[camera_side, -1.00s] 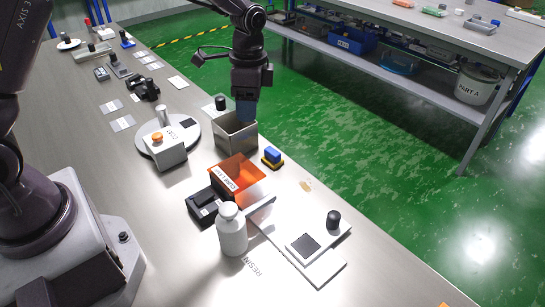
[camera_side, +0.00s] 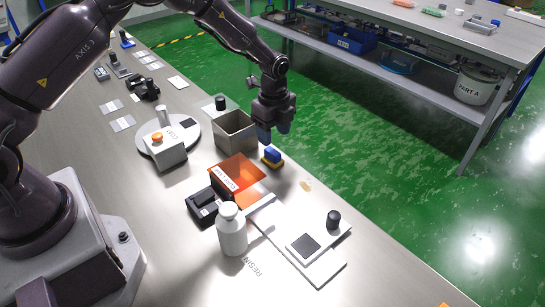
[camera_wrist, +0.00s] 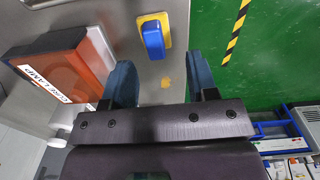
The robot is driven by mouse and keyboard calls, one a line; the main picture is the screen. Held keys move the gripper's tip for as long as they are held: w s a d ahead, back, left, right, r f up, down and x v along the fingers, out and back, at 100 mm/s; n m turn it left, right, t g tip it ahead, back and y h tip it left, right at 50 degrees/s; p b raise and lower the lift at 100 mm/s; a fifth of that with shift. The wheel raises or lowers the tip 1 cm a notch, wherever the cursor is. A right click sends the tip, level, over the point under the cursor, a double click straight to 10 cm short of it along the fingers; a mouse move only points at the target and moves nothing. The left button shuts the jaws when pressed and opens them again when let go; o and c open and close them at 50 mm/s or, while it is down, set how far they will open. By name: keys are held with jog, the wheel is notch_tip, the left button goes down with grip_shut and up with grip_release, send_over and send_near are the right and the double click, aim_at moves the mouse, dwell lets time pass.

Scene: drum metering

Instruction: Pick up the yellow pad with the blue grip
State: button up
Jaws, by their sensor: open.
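The yellow pad (camera_side: 277,163) with its blue grip (camera_side: 272,154) lies flat on the steel bench near the bench's far edge. In the wrist view the yellow pad (camera_wrist: 165,18) and its blue grip (camera_wrist: 153,40) are near the top middle, beyond the fingertips. My gripper (camera_side: 275,134) is just above and behind the pad in the side view, apart from it. In the wrist view my gripper (camera_wrist: 160,75) shows two blue fingers spread apart with nothing between them.
An open grey metal bin (camera_side: 236,132) stands left of the pad. An orange cure lamp shield (camera_side: 238,172) sits close by, in front. A white bottle (camera_side: 231,230) and a white plate device (camera_side: 305,248) stand nearer. The green floor lies past the bench edge.

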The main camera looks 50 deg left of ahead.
aim_at(273, 151)
jog(key=shift+s+d+f, duration=0.1)
jog(key=shift+s+f, duration=0.1)
jog(key=shift+f, duration=1.3)
jog(key=shift+s+d+f, duration=0.1)
jog(key=shift+s+f, duration=0.05)
jog(key=shift+f, duration=1.35)
grip_shut()
jog(key=shift+r, duration=0.1)
jog(key=shift+r, duration=0.6)
jog(key=s+r, duration=1.1)
jog(key=s, duration=0.3)
jog(key=shift+d+r, duration=0.2)
jog(key=shift+r, duration=0.15)
